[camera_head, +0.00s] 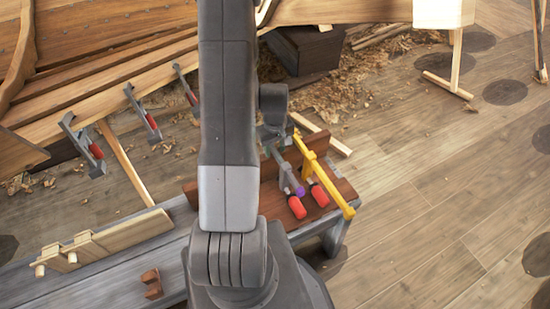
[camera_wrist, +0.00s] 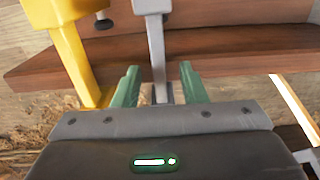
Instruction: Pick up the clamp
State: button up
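A grey clamp with a red handle (camera_head: 297,207) lies in a reddish-brown wooden tray (camera_head: 344,190). A yellow clamp (camera_head: 334,187), also with a red handle, lies to its right. In the wrist view, the grey clamp's bar (camera_wrist: 156,45) stands between the two green fingers of my gripper (camera_wrist: 158,88). The fingers are apart, with a gap showing on either side of the bar. The yellow clamp (camera_wrist: 78,50) is left of the fingers there. In the head view, my gripper (camera_head: 275,134) is at the far end of the grey clamp, partly hidden by my arm.
The tray sits on a grey bench (camera_head: 110,285), which also holds a pale wooden piece (camera_head: 105,240) and a small brown block (camera_head: 152,284). Several other clamps (camera_head: 82,145) hang on the hull planks at left. Shavings (camera_head: 335,95) litter the floor; the right side is mostly clear.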

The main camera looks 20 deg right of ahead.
grip_shut()
jog(key=shift+r, duration=0.1)
dwell(1.2)
